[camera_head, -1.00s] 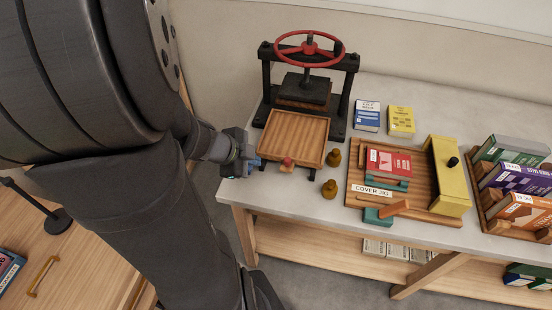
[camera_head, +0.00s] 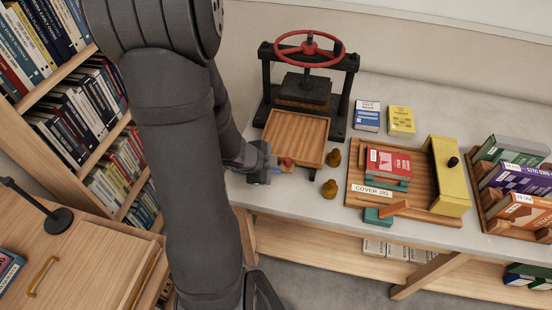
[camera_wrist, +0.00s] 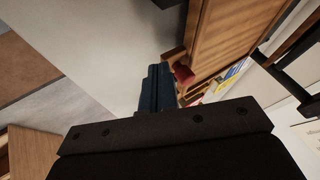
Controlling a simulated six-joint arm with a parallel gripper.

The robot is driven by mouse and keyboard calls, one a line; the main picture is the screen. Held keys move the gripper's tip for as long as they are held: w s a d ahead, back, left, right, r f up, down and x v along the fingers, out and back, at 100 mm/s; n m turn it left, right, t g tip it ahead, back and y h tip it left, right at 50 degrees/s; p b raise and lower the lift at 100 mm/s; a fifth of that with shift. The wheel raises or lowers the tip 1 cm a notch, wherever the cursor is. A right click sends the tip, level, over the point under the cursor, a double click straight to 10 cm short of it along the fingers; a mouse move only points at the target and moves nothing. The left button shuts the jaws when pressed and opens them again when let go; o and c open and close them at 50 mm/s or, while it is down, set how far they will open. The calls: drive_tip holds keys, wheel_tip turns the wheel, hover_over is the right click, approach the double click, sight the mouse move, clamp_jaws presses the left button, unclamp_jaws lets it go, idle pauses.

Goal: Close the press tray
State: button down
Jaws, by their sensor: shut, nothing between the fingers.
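The press tray (camera_head: 298,137) is a shallow wooden tray, pulled out in front of the black book press with the red handwheel (camera_head: 310,49). A red knob (camera_head: 287,162) is on its front edge; in the wrist view the knob (camera_wrist: 184,74) is beside the fingertips, with the tray (camera_wrist: 222,35) beyond it. My gripper (camera_head: 276,161) is shut and empty, at the tray's front left, close to the knob. I cannot tell whether it touches the knob. In the wrist view the shut fingers (camera_wrist: 157,88) point toward the tray's front.
Two brass pieces (camera_head: 331,172) stand to the right of the tray. Further right are blue and yellow booklets (camera_head: 401,120), the cover jig (camera_head: 362,207) with a red book, and a rack of books. Bare tabletop lies in front of the tray.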

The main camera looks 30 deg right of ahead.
sight(290, 132)
drive_tip(key=shift+w+d, duration=1.15)
drive_tip(key=shift+w, duration=0.05)
drive_tip(key=shift+r, duration=0.1)
drive_tip(key=w+d, duration=1.1)
drive_tip(key=shift+w+d, duration=0.25)
drive_tip(key=shift+w, duration=0.05)
drive_tip(key=shift+w+d, duration=0.25)
drive_tip(key=shift+r, duration=0.1)
drive_tip(key=s+a, duration=0.3)
drive_tip(key=shift+a+r, duration=0.25)
drive_tip(key=v, duration=0.9)
drive_tip(key=shift+s, duration=0.1)
